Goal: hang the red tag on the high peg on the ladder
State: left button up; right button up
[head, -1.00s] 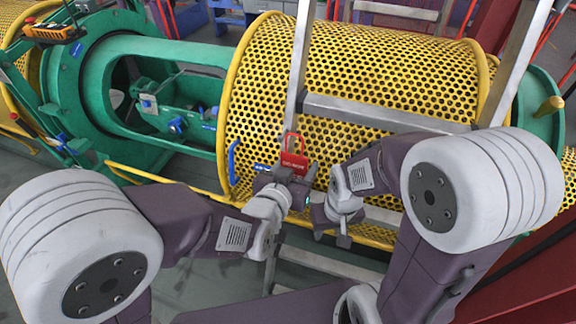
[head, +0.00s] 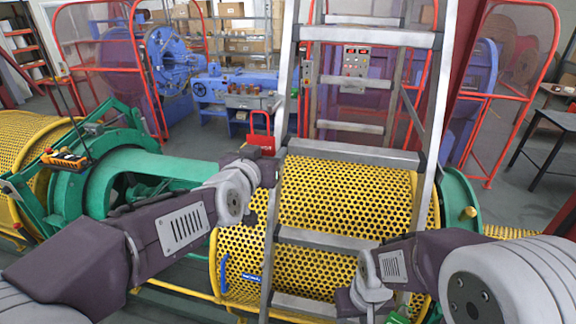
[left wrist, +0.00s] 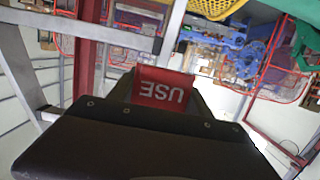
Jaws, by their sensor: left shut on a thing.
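The red tag (head: 262,138) has a loop-shaped top and stands upright just left of the ladder's left rail. My left gripper (head: 262,165) is shut on its lower part and holds it above the yellow perforated drum. In the left wrist view the tag (left wrist: 161,90) shows between the jaws, with upside-down white letters reading "USE". The metal ladder (head: 368,38) stands in front of the drum. I cannot make out the high peg clearly. My right gripper (head: 368,306) is low by the ladder's lower right part; its jaw opening is unclear.
The yellow perforated drum (head: 335,200) lies behind the ladder, with a green frame (head: 150,162) at left. Blue machines (head: 225,88) and red-framed guards (head: 100,70) stand farther back. Open air surrounds the tag on its left.

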aim_at(279, 135)
pick_arm(q)
jog(key=shift+w+a, duration=0.2)
jog(key=shift+w+d, duration=0.35)
jog(key=shift+w, duration=0.1)
jog(key=x, duration=0.3)
jog(key=shift+w+d, duration=0.1)
jog(key=shift+w, duration=0.3)
jog(key=shift+w, duration=0.1)
dwell(1.3)
jog(key=shift+r+p+x, duration=0.2)
jog(key=shift+p+x, duration=0.05)
jog(key=shift+x, duration=0.9)
jog(key=shift+r+p+x, duration=0.15)
jog(key=shift+p+x, duration=0.1)
jog(key=shift+x, duration=0.9)
jog(key=shift+f, duration=0.1)
